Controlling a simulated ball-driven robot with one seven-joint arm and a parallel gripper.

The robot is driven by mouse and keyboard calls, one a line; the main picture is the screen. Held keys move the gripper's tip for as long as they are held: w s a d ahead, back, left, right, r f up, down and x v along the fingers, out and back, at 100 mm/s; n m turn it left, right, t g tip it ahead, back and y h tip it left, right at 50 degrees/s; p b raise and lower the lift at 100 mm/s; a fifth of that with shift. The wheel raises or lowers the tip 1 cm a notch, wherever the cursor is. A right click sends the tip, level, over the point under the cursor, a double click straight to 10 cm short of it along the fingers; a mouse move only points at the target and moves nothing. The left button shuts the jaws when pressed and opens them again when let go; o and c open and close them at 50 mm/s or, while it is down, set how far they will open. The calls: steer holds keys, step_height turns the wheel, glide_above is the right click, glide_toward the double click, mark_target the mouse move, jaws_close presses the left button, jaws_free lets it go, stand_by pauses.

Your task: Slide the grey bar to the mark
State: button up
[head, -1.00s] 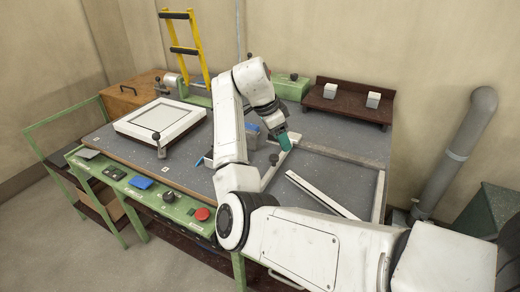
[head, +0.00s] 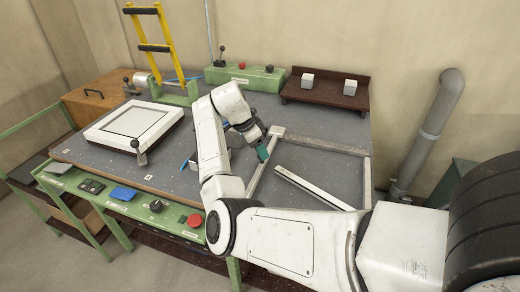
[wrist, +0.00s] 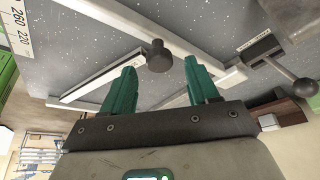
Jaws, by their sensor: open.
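My gripper (head: 265,150) is open, with teal fingers, over the left rail (head: 259,178) of a pale frame on the bench. In the wrist view the open gripper (wrist: 159,66) has a dark round knob (wrist: 158,57) in the gap at its fingertips, with neither finger visibly touching it. The knob stands by a pale rail (wrist: 125,20). A straight light-grey bar (head: 305,186) lies slanted inside the frame; it appears to be the bar in the wrist view (wrist: 98,86). I cannot make out which mark is meant. A printed scale (wrist: 18,30) shows in the wrist view.
A white board (head: 133,112) and an upright lever (head: 139,152) are left of my arm. A lever with a dark ball (wrist: 303,87) shows in the wrist view. A dark shelf with two pale blocks (head: 325,98) and a green control box (head: 245,77) stand behind.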

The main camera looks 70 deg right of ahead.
steer(key=shift+x, duration=1.15)
steer(key=shift+c, duration=0.3)
jaws_close()
